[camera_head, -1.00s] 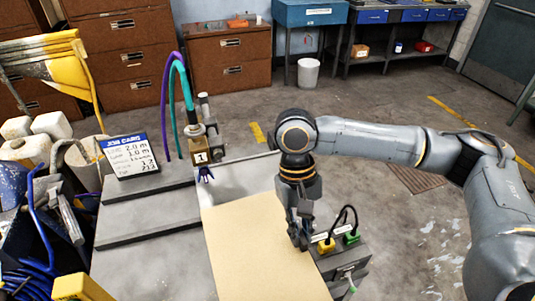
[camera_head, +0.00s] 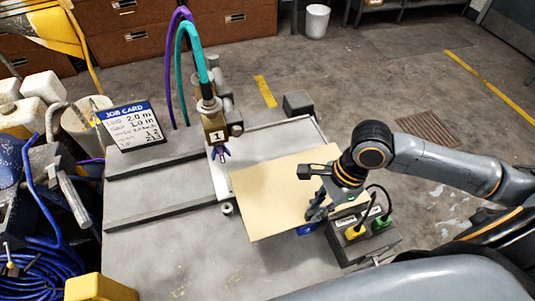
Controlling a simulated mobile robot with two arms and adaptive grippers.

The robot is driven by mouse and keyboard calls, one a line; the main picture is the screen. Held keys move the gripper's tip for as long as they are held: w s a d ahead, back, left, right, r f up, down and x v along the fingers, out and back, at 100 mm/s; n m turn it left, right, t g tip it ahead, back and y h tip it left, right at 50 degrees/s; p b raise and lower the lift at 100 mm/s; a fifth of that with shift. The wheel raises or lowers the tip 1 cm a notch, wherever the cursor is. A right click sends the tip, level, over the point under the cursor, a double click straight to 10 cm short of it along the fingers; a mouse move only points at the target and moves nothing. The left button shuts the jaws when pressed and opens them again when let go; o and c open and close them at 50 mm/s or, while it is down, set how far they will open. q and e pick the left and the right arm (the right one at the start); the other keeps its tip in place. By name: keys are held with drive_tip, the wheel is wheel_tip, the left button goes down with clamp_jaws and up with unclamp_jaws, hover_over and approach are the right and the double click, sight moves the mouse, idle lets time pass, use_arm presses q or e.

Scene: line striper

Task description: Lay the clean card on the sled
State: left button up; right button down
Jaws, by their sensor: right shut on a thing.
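The tan card (camera_head: 275,195) lies at a slant over the right part of the grey bench, partly over the pale flat sled (camera_head: 282,138). My right gripper (camera_head: 318,205) is at the card's right edge, shut on it. Whether the card touches the sled under it cannot be told. The spray head marked 1 (camera_head: 215,133), with purple and teal hoses, stands just past the card's far left corner. My left gripper is not in view.
A control box (camera_head: 362,238) with yellow and green switches stands close right of the card. Blue hose coils (camera_head: 45,265) and white jugs crowd the far left.

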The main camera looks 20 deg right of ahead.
sight(288, 158)
drive_tip(key=w, duration=0.3)
drive_tip(key=w+p, duration=0.1)
drive_tip(key=w, duration=0.1)
drive_tip(key=shift+d+r, duration=0.15)
drive_tip(key=shift+d, duration=0.15)
drive_tip(key=w, duration=0.4)
drive_tip(key=w+p, duration=0.1)
drive_tip(key=w, duration=0.7)
drive_tip(key=shift+w+d+p, duration=0.15)
drive_tip(key=shift+d+p, duration=0.15)
drive_tip(key=shift+p, duration=0.05)
drive_tip(key=f, duration=0.3)
drive_tip(key=shift+w+f, duration=0.15)
drive_tip(key=shift+w, duration=0.2)
drive_tip(key=shift+f+p, duration=0.5)
drive_tip(key=shift+f, duration=1.6)
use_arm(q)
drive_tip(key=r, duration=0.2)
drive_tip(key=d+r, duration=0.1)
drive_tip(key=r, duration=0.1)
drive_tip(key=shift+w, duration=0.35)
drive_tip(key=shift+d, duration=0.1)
use_arm(e)
drive_tip(key=shift+s, duration=0.1)
drive_tip(key=c, duration=1.8)
unclamp_jaws()
drive_tip(key=o, duration=0.4)
